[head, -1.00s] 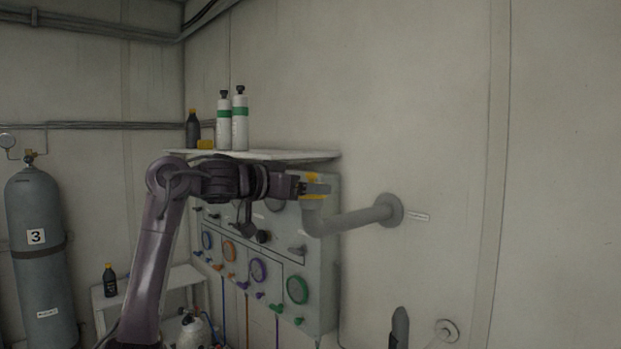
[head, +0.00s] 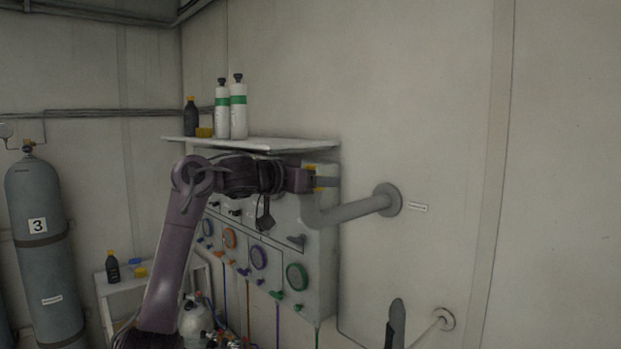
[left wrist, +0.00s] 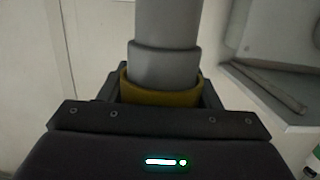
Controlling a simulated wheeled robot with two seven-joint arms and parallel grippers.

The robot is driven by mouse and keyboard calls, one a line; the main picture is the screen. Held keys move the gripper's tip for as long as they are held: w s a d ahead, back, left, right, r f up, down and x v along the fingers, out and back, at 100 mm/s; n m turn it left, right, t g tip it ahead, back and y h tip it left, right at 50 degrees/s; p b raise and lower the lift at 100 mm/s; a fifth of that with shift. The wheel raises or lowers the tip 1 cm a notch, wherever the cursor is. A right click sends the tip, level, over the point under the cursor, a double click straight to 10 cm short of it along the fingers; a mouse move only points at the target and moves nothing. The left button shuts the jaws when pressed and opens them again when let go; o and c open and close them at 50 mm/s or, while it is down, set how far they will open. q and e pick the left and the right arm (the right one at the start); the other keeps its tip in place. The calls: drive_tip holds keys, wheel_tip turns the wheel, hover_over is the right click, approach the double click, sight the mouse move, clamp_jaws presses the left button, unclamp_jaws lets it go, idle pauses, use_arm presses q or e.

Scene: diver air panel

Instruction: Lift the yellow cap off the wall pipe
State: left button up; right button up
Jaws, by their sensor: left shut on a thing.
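The yellow cap (head: 319,177) is at the upturned end of the grey wall pipe (head: 350,212), which bends from a round wall flange. My left gripper (head: 326,182) reaches in from the left and is shut on the cap. In the left wrist view, the yellow cap (left wrist: 160,92) sits between the jaws as a ring, with the grey pipe end (left wrist: 165,60) running into it. The cap and pipe line up there. I cannot tell whether the cap has risen slightly along the pipe. My right gripper is not in view.
A white shelf (head: 262,145) with bottles stands just above and behind my left arm. The gauge panel (head: 265,265) with coloured dials lies below it. A grey gas cylinder (head: 42,245) stands at far left. The wall right of the pipe is mostly clear.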

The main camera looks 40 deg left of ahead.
use_arm(q)
drive_tip(key=shift+r, duration=0.15)
wheel_tip(320, 180, up, 20)
idle(1.0)
drive_tip(key=shift+f, duration=0.3)
